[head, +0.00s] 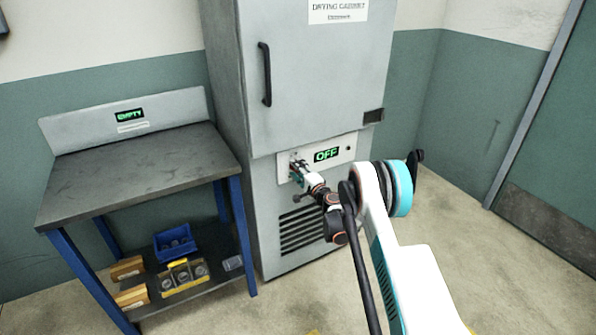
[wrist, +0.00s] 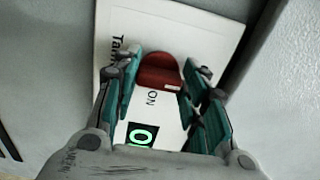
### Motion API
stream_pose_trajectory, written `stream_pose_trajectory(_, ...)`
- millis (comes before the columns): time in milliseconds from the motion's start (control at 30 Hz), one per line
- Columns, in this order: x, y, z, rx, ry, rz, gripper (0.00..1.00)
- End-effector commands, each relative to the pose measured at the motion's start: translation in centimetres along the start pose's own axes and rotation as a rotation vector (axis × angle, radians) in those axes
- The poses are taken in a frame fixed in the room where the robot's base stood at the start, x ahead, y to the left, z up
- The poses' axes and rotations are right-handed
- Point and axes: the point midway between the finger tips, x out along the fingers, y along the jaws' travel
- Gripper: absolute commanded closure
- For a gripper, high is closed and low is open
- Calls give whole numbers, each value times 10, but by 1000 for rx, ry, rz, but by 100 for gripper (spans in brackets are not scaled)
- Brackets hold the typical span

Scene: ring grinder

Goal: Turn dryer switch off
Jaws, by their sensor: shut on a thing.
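The drying cabinet (head: 315,85) is a tall grey unit with its door closed. Its control panel (head: 340,152) carries a green display (head: 327,154) that reads OFF. The red dryer switch (wrist: 160,72) shows in the wrist view on the white panel, between my fingers. My gripper (wrist: 158,85) is at the switch, with one teal finger on each side, shut on it. In the head view my gripper (head: 297,166) reaches the left part of the panel and hides the switch. The wrist view shows only part of the display (wrist: 142,135).
A workbench (head: 140,170) with an EMPTY display (head: 129,115) stands left of the cabinet. Its lower shelf holds a blue bin (head: 175,243), a yellow-edged tray (head: 184,277) and cardboard boxes (head: 130,283). A door (head: 550,150) is at right. Floor between is clear.

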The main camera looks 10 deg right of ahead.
Motion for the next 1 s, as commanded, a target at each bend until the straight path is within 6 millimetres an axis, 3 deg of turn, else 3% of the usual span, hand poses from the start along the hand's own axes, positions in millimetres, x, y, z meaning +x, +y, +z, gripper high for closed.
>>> stream_pose_trajectory(167, 0, 1, 1, -3, -2, 1, 84)
stream_pose_trajectory(200, 0, 1, 1, -2, -2, 1, 51)
stream_pose_trajectory(267, 0, 1, 1, -2, -2, 1, 40)
stream_pose_trajectory(667, -4, 0, 0, 0, 0, 0, 40)
stream_pose_trajectory(767, -14, 0, 0, 0, 0, 0, 40)
stream_pose_trajectory(1000, -62, 0, -1, 0, 1, 1, 40)
